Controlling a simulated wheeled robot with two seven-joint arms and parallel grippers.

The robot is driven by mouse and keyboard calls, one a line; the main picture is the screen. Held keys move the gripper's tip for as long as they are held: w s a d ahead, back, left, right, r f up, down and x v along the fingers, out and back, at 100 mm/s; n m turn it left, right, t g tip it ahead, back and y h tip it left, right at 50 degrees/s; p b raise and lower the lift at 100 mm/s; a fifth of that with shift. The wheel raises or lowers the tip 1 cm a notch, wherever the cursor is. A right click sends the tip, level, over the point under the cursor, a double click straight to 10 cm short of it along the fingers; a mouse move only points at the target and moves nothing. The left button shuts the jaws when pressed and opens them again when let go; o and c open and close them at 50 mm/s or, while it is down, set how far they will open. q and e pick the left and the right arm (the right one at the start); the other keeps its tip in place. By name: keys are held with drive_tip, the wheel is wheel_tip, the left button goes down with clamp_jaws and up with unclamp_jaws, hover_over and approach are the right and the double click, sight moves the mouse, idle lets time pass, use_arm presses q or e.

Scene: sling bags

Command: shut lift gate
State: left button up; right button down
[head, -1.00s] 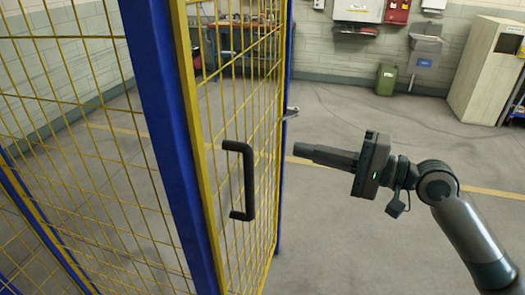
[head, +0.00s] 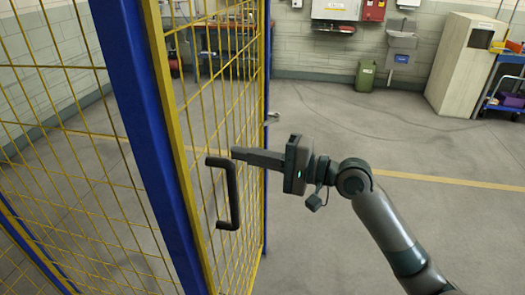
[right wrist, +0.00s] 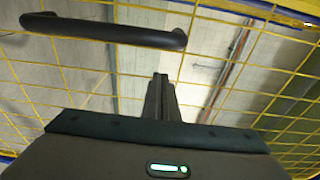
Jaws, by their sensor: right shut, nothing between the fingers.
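The lift gate (head: 205,130) is a yellow wire-mesh panel in a yellow frame, beside a blue post (head: 150,140). It stands at an angle, running away from me. A black bar handle (head: 231,195) is on its face and also shows at the top left of the right wrist view (right wrist: 100,30). My right gripper (head: 238,153) is shut and empty. In the head view its tip overlaps the handle's upper end; whether they touch I cannot tell. In the right wrist view the fingers (right wrist: 161,85) point at the mesh, beside the handle. My left gripper is out of view.
A silver latch piece (head: 273,118) sticks out from the gate's far blue edge. A workbench (head: 225,40), a green bin (head: 366,76), a sink (head: 402,45) and a pale cabinet (head: 460,65) stand at the back.

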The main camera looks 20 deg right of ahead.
drive_tip(key=s, duration=0.1)
drive_tip(key=s+a+p, duration=0.1)
drive_tip(key=s, duration=0.1)
drive_tip(key=shift+s+a+p, duration=0.25)
drive_tip(key=shift+s+p, duration=0.05)
drive_tip(key=shift+s, duration=0.1)
